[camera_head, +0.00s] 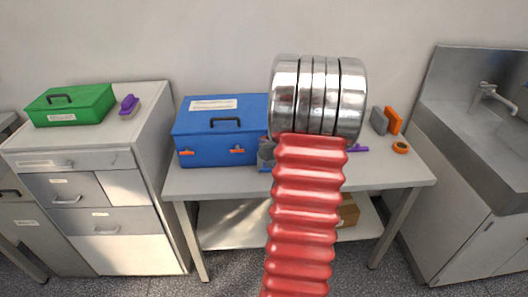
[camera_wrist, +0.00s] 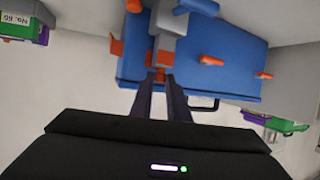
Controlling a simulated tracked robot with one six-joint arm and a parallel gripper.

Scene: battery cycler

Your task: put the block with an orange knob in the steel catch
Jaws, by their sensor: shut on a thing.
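My gripper (camera_wrist: 160,78) has its two dark fingers close together in the wrist view. A small orange piece (camera_wrist: 159,76), apparently the knob, shows between the fingertips. A grey body (camera_wrist: 166,46) lies just beyond it, apparently the block; I cannot tell where the block ends and other grey parts begin. In the head view the gripper and held block are hidden behind my arm. A grey piece with a blue base (camera_head: 265,157) shows partly at the arm's left edge. I cannot clearly identify the steel catch in either view.
A blue box (camera_head: 221,143) with a black handle and orange latches stands on the table (camera_head: 400,171); it fills the wrist view's upper middle (camera_wrist: 235,82). A green box (camera_head: 72,104) and purple brush (camera_head: 129,104) sit on the left cabinet. Orange and grey pieces (camera_head: 391,121) stand right.

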